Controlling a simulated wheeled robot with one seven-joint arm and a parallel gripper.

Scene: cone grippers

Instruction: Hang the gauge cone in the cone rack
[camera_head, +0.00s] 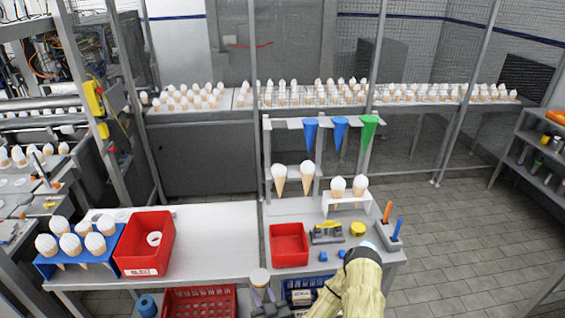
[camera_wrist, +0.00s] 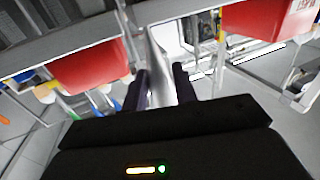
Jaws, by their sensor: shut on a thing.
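My gripper (camera_head: 265,295) is at the front edge of the work table, low in the head view. It is shut on the gauge cone (camera_head: 260,276), whose pale round top shows above the fingers. In the wrist view the two dark fingers of my gripper (camera_wrist: 160,78) are on either side of this grey, tapering cone (camera_wrist: 161,50). Its tip is hard to make out. The cone rack (camera_head: 285,124) stands farther back on the table, apart from the gripper. Two blue cones (camera_head: 341,130) and one green cone (camera_head: 368,130) hang point down from its bar, with bare bar at its left.
Ice-cream cones (camera_head: 307,174) stand below the bar. A red bin (camera_head: 128,258) is at left; the table between bin and tray is clear.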

